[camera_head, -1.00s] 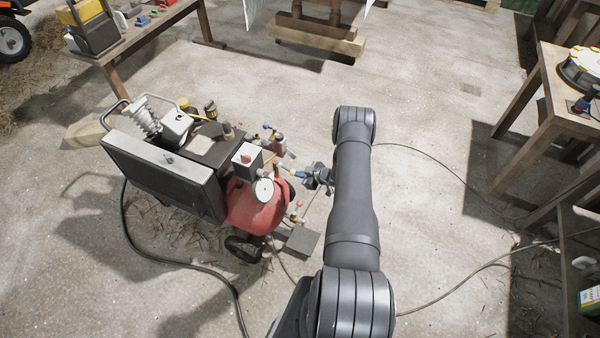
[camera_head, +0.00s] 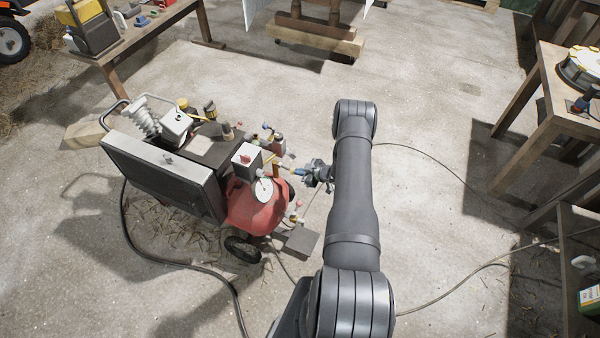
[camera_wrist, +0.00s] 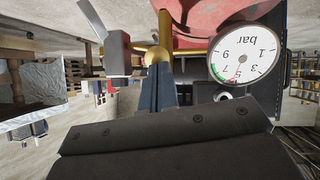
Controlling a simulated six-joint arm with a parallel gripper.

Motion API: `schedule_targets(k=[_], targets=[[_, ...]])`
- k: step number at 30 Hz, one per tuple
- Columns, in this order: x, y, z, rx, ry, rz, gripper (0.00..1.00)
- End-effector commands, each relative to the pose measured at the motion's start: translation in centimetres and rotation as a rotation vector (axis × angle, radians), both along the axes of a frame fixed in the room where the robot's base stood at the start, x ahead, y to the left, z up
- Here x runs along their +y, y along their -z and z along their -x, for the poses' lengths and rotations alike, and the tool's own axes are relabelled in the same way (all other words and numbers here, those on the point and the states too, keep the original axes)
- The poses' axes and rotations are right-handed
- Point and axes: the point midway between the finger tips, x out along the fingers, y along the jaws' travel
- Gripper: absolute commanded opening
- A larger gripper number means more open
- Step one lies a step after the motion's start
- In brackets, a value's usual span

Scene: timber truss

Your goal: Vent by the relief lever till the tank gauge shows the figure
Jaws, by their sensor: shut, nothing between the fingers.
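The red tank (camera_head: 258,212) of the compressor stands left of my arm. The white round tank gauge (camera_head: 263,190) sits on it. In the wrist view the gauge (camera_wrist: 246,55) is upside down, marked in bar, with a green mark and a red mark near the 5 to 7 figures; the exact reading is too small to tell. My gripper (camera_head: 301,172) is at the fittings on the tank's right side. In the wrist view its fingers (camera_wrist: 158,82) are shut and empty, tips close to a brass fitting (camera_wrist: 160,42); contact is unclear. A grey lever-like plate (camera_wrist: 97,22) is up left; I cannot tell if it is the relief lever.
A grey pressure switch box (camera_head: 247,157) with a red knob stands behind the gauge. A black hose (camera_head: 185,262) lies on the floor at left and a thin cable (camera_head: 440,165) at right. A wooden table (camera_head: 555,90) stands at far right.

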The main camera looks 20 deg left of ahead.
Motion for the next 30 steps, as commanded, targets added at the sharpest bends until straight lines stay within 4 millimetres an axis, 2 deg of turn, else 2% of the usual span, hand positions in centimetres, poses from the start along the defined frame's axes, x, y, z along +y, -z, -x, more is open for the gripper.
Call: schedule_targets(k=[5, 9, 15, 21, 30], targets=[[-0.7, -1.7, 0.2, -0.001, 0.002, 0.000, 0.00], [-1.6, -4.0, 0.7, 0.000, 0.002, 0.000, 0.00], [-6.3, -5.7, 1.3, 0.000, 0.005, -0.001, 0.00], [-9.3, -6.9, 1.9, 0.001, 0.003, 0.000, 0.00], [-10.5, -7.4, 2.1, 0.000, 0.000, 0.000, 0.00]])
